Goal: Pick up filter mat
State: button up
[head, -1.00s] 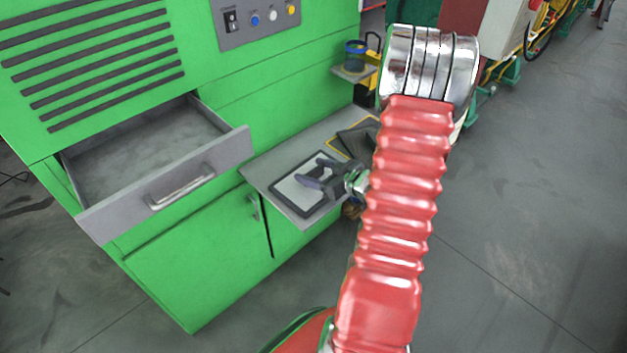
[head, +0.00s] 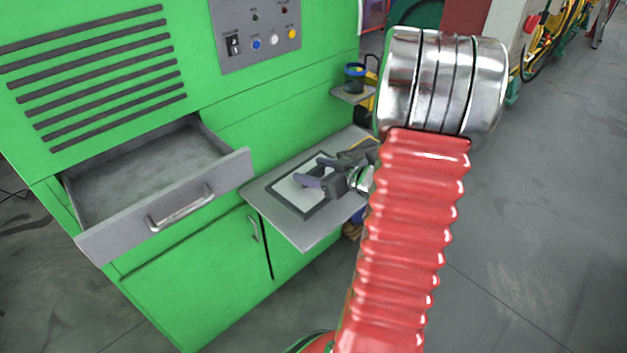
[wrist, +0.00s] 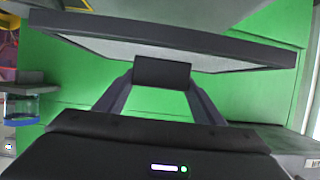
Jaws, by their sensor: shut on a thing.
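The filter mat is a flat pale grey panel in a dark frame (head: 286,192). In the head view it is over the grey side shelf (head: 292,232) of the green machine. Whether there is a gap between mat and shelf I cannot tell.
An open, empty-looking drawer (head: 150,165) juts out left of the shelf. A small bracket holds a dark cup with a blue rim (head: 355,78). Open floor (head: 540,210) lies at right.

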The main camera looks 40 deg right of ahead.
jog(key=shift+r, duration=0.7)
